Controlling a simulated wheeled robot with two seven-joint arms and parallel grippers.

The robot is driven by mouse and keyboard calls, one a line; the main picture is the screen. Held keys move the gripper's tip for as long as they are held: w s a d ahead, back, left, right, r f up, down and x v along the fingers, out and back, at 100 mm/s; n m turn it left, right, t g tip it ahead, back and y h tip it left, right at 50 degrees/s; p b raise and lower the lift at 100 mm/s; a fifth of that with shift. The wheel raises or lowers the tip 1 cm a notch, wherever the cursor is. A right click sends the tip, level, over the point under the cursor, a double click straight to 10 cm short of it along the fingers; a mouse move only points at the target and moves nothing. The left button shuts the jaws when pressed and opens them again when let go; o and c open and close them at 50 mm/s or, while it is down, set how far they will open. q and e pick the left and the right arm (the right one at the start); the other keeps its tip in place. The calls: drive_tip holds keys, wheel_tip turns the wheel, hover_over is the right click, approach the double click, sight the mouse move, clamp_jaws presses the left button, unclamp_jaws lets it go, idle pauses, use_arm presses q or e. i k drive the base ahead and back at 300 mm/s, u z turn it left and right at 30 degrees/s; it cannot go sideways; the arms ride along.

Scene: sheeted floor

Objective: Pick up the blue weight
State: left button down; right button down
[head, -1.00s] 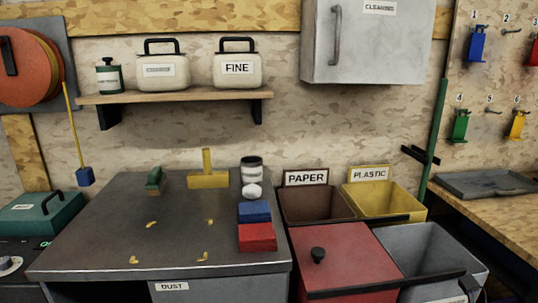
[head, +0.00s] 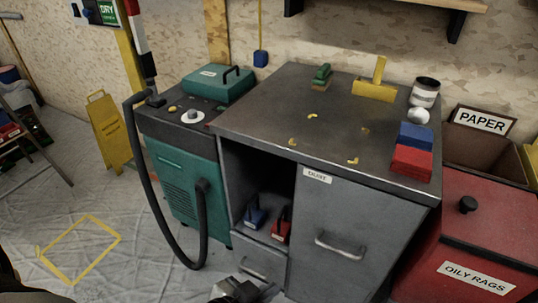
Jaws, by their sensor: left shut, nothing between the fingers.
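A blue weight (head: 254,216) with a dark handle stands in the open compartment of the grey cabinet (head: 340,205), at the left. A red weight (head: 281,224) of similar shape stands right beside it. My left gripper (head: 236,290) shows at the bottom edge of the head view, in front of the cabinet's lower drawer and below the weights. It is shut and empty, apart from both weights, and partly cut off by the frame. My right gripper is not in view.
Blue (head: 416,134) and red (head: 411,162) blocks lie on the cabinet top. A teal machine (head: 186,180) with a black hose (head: 203,225) stands left of the cabinet, and a red oily-rags bin (head: 485,240) stands right. The sheeted floor at left is clear around a yellow outline (head: 80,250).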

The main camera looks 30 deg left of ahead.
sight(254, 217)
drive_tip(key=u, duration=2.9)
drive_tip(key=i, duration=2.4)
drive_tip(key=z, duration=3.05)
drive_tip(key=i, duration=0.45)
